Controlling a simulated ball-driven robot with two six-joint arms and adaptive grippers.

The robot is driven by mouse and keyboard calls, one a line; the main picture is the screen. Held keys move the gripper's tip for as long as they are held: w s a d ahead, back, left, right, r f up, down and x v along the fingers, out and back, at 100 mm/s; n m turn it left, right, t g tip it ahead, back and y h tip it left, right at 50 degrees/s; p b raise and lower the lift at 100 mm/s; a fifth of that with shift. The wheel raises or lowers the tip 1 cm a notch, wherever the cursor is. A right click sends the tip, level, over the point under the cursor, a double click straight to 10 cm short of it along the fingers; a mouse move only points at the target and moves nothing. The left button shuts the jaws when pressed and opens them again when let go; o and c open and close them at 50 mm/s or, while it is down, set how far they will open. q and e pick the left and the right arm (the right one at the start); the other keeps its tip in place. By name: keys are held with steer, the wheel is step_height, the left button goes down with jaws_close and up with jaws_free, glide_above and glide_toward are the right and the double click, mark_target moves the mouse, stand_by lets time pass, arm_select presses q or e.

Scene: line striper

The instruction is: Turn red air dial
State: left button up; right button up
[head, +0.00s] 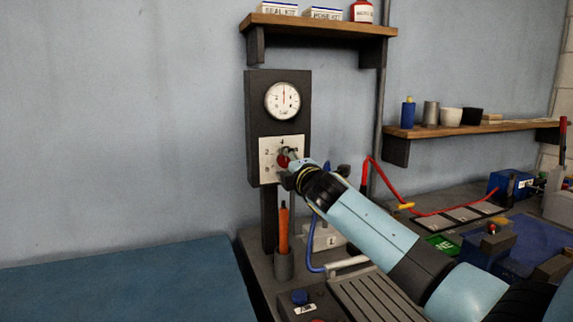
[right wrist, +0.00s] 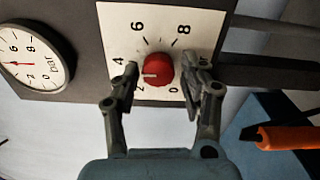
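The red air dial (head: 284,160) is a round knob on a white numbered plate (head: 267,146) on a dark upright panel. In the right wrist view the red dial (right wrist: 158,69) shows a pale mark toward its left side, near the 2 and 4; its exact reading is unclear. My right gripper (head: 289,160) is at the dial and partly covers it in the head view. In the right wrist view its fingers (right wrist: 160,72) are apart, one on each side of the dial, with visible gaps. My left gripper is not in view.
A round gauge (head: 283,101) sits above the plate. An orange-handled tool (head: 283,231) stands in a grey cup (head: 284,265) below. A shelf (head: 318,25) hangs above. A red hose (head: 388,188) and a blue hose (head: 311,245) run near my right arm.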

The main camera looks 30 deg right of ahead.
steer(key=shift+o, duration=0.6)
steer(key=v, duration=1.2)
steer(key=shift+f, duration=0.1)
